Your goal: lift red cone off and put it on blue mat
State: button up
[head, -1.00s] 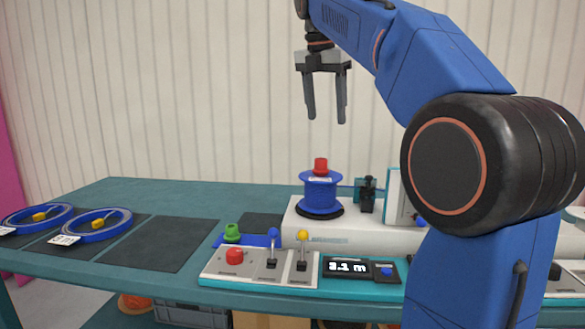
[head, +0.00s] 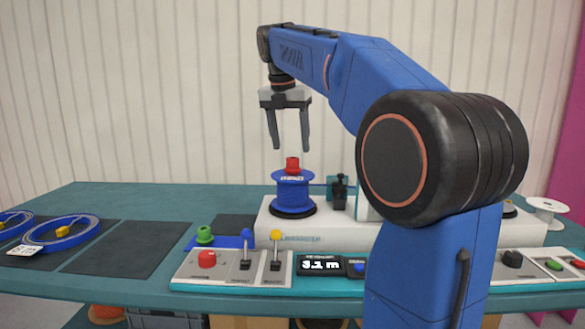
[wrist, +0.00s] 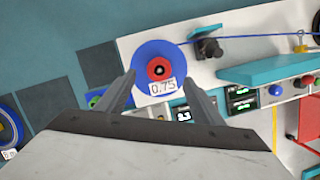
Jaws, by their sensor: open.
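The red cone (head: 292,164) sits on top of the blue cable reel (head: 293,192), which stands upright on a black disc on the white machine. In the wrist view the red cone (wrist: 152,70) shows from above, inside the blue reel flange. My gripper (head: 290,149) is open and empty, fingers pointing down, just above the red cone. In the wrist view the fingertips (wrist: 158,80) lie either side of the reel. The blue mat (head: 192,242) shows as a strip at the left of the machine, with a green cone (head: 204,234) on it.
A control panel (head: 222,270) with a red button and levers stands in front. A black clamp (head: 340,192) is right of the reel, with blue cable running to it. Blue cable coils (head: 62,232) lie on dark mats at left; one dark mat (head: 125,247) is bare.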

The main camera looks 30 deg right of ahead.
aim_at(293, 159)
jog(key=shift+x, duration=3.1)
jog(key=shift+w+d+r, duration=0.1)
jog(key=shift+c, duration=0.2)
jog(key=c, duration=1.1)
